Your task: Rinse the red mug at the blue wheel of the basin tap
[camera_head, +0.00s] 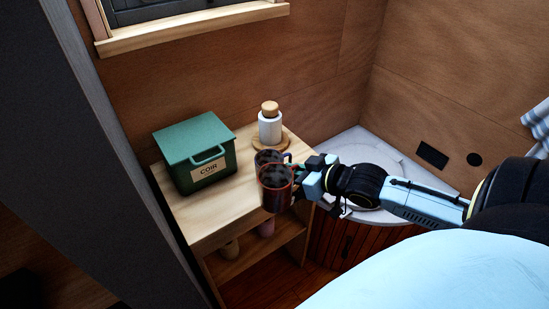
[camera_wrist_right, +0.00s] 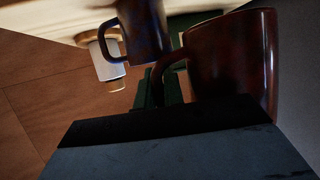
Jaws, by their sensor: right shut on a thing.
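The red mug (camera_head: 276,196) is in my right gripper (camera_head: 299,172), in front of the top right part of the shelf unit in the head view. Its inside looks dark. In the right wrist view the red mug (camera_wrist_right: 235,60) fills the upper right, with its handle at the fingers (camera_wrist_right: 165,90). The gripper is shut at the handle side. A second, dark mug (camera_head: 268,156) is just behind it; it also shows in the right wrist view (camera_wrist_right: 146,28). The basin tap and its blue wheel do not show. My left gripper is not in view.
The wooden shelf unit (camera_head: 205,218) bears a green COIR box (camera_head: 190,160) and a white bottle with a cork-coloured top (camera_head: 270,125) on a round wooden board. A white round-topped fixture (camera_head: 345,150) with slatted wood below stands right, under my arm. Walls close in behind.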

